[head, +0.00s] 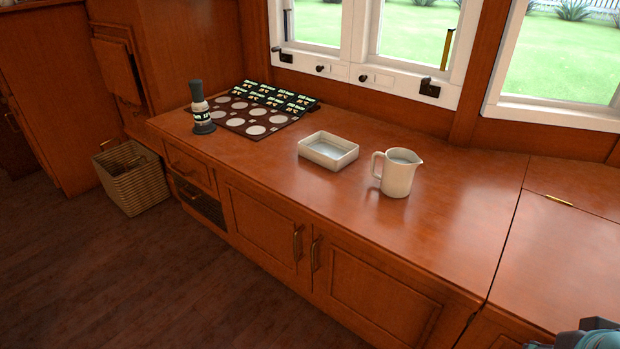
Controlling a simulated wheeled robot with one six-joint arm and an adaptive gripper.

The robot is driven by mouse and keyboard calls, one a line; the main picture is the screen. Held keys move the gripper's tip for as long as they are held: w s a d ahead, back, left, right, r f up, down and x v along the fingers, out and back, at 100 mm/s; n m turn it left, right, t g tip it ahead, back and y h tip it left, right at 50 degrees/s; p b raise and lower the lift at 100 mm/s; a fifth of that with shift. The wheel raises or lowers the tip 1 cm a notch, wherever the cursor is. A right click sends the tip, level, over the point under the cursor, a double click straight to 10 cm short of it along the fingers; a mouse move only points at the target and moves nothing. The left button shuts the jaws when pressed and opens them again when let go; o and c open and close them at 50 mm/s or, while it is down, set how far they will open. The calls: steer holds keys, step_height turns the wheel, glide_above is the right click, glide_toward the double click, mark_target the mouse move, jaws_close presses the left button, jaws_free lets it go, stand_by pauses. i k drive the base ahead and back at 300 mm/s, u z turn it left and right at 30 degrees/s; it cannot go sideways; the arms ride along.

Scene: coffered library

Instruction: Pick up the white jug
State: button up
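The white jug (398,174) stands upright on the wooden counter (300,209), right of the middle. Its handle is on its left side and its spout points right. Nothing touches it. My gripper cannot be made out in the head view. Only a teal and grey piece shows at the bottom right corner, well apart from the jug, and it seems to be part of my arm.
A white rectangular dish (328,151) sits close left of the jug. A dark bottle-like object (201,108) and a board with pale discs (250,112) stand further left. Windows line the back. A wicker basket (133,180) is on the floor. The counter's right part is clear.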

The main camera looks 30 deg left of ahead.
mark_target(400, 165)
steer(key=u, duration=0.8)
steer(key=k, duration=1.15)
steer(key=u, duration=0.95)
steer(key=i, duration=1.5)
steer(key=z, duration=0.85)
steer(key=i, duration=0.6)
steer(key=z, duration=0.6)
